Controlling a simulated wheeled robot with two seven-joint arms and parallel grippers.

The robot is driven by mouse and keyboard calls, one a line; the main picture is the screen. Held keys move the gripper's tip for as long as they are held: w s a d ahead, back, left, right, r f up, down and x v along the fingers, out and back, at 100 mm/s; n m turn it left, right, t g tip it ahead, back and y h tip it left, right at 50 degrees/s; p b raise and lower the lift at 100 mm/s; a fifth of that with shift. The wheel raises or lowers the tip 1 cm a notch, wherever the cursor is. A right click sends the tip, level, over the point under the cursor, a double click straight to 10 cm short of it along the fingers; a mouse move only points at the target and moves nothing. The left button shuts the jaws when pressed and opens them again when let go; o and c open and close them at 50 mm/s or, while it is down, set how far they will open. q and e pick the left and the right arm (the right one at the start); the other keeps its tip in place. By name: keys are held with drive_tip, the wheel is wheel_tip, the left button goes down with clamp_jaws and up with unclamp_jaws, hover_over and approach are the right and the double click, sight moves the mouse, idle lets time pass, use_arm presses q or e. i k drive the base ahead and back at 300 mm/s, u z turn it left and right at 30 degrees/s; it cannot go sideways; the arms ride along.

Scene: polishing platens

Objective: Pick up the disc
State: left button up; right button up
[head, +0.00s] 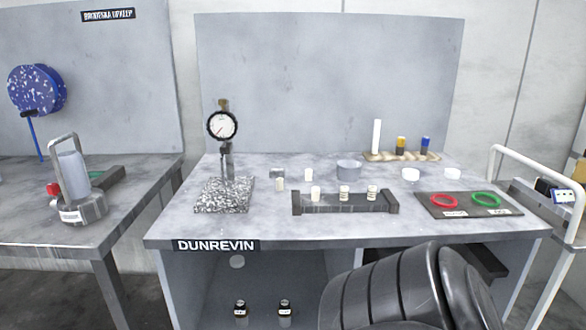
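Several round things could be the disc, and I cannot tell which one is meant. A large blue speckled disc (38,88) stands upright at the far left, with a blue stem below it. Two small white round pieces, one left (411,175) and one right (452,174), lie on the right part of the table (210,228). A grey round piece (349,170) sits near the table's middle. Neither gripper shows. A dark ribbed part of my arm fills the lower right and hides part of the table's front and the space below it.
A dial gauge (222,125) stands on a speckled block (224,195). A dark rack (330,208) holds small white cylinders. A dark mat (470,211) bears a red ring (444,201) and a green ring (486,200). A handled container (76,185) stands on the left bench.

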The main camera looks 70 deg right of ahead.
sight(411, 174)
drive_tip(key=u, duration=0.3)
drive_tip(key=k, duration=1.55)
drive_tip(key=z, duration=1.25)
